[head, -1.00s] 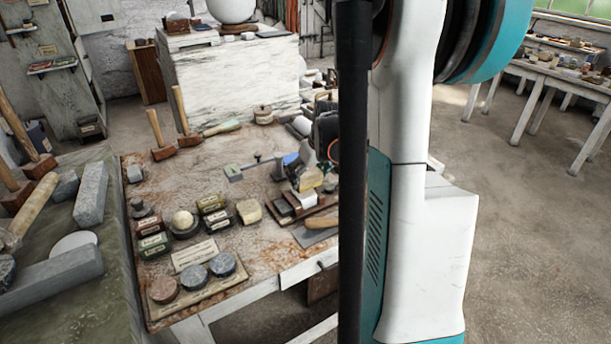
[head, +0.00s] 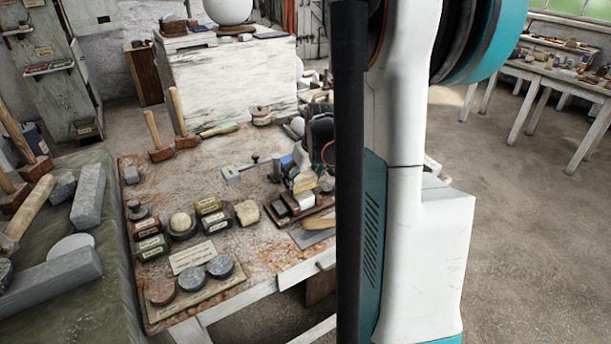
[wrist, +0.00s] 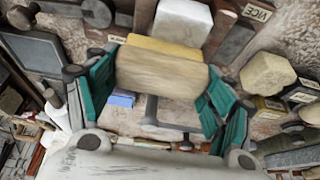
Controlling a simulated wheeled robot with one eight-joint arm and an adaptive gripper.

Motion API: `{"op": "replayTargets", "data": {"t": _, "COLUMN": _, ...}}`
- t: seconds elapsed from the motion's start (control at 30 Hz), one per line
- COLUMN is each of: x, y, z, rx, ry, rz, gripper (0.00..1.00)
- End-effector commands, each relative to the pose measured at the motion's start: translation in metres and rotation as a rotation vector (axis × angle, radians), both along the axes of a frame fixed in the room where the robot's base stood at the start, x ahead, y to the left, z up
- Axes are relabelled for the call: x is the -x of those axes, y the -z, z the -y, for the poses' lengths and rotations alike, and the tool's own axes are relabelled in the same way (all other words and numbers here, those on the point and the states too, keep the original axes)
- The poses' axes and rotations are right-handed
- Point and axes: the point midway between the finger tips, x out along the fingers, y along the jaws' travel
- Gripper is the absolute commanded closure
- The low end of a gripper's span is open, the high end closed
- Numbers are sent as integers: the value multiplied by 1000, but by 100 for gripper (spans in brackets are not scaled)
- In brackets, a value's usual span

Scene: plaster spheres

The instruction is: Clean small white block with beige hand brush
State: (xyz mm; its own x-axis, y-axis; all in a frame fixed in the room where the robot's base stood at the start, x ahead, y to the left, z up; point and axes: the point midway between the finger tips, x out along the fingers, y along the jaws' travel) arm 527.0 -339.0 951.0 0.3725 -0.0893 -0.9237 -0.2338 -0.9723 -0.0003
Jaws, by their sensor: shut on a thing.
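The beige hand brush (wrist: 160,78) is between my gripper's (wrist: 158,92) teal fingers in the wrist view, with a yellow strip along its far edge. My gripper (head: 303,180) is shut on it, low over the right part of the worktable in the head view. The small white block (wrist: 182,20) lies just beyond the brush in the wrist view. In the head view the white block (head: 304,200) sits just below the gripper, on a dark wooden board (head: 282,215). I cannot tell whether brush and block touch.
The worktable (head: 235,268) holds small labelled boxes (head: 208,206), a pale beige lump (head: 247,212), a plaster ball (head: 181,222) and round discs (head: 191,279). Mallets (head: 158,140) stand at the back left. A scraper (head: 315,226) lies near the right edge. The table's middle is fairly clear.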

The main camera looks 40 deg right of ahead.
Motion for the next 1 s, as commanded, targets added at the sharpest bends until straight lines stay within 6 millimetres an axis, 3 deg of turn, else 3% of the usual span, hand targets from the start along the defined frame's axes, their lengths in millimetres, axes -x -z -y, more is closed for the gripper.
{"op": "replayTargets", "data": {"t": 0.47, "x": -5, "y": 1, "z": -21, "rx": 0, "ry": -1, "rz": 0, "gripper": 44}}
{"op": "replayTargets", "data": {"t": 0.77, "x": -4, "y": 1, "z": -18, "rx": 1, "ry": 1, "rz": 0, "gripper": 44}}
{"op": "replayTargets", "data": {"t": 1.0, "x": -1, "y": 0, "z": -3, "rx": 0, "ry": 1, "rz": 0, "gripper": 44}}
